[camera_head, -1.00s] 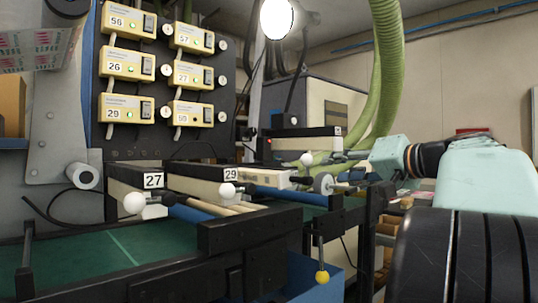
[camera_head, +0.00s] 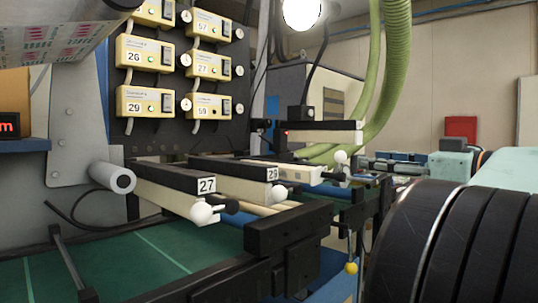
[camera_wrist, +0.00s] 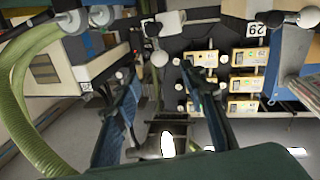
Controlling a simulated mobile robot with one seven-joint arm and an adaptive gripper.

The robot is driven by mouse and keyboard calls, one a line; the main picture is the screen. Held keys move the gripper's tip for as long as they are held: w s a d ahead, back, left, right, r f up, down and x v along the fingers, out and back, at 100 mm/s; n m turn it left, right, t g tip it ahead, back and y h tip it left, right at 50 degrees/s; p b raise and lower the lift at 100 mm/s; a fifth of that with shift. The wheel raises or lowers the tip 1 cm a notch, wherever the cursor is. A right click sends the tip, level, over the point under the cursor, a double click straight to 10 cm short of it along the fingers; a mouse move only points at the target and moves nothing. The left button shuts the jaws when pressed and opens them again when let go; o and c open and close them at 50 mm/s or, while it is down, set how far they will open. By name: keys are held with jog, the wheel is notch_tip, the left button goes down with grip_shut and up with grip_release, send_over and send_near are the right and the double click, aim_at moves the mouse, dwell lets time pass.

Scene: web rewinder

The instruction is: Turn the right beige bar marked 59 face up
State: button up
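Black-topped beige bars with white ball ends stick out over the green table (camera_head: 130,255). The nearest is marked 27 (camera_head: 168,190) and the one behind it is marked 29 (camera_head: 235,178). Further right lies a bar (camera_head: 298,172) whose upper side looks beige. Its number cannot be read, so I cannot confirm it as 59.
A black-and-beige block (camera_head: 325,135) stands behind the bars. Yellow control boxes (camera_head: 145,102), one labelled 59 (camera_head: 208,107), hang on the black panel. Green hoses (camera_head: 385,80) hang at the back. A dark rail (camera_head: 285,232) and a yellow-knobbed lever (camera_head: 351,268) are in front.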

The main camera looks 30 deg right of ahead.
aim_at(346, 157)
jog(key=w, duration=0.3)
jog(key=w+p, duration=0.1)
jog(key=w, duration=0.6)
jog(key=shift+w+a, duration=0.2)
jog(key=shift+a, duration=0.2)
grip_shut()
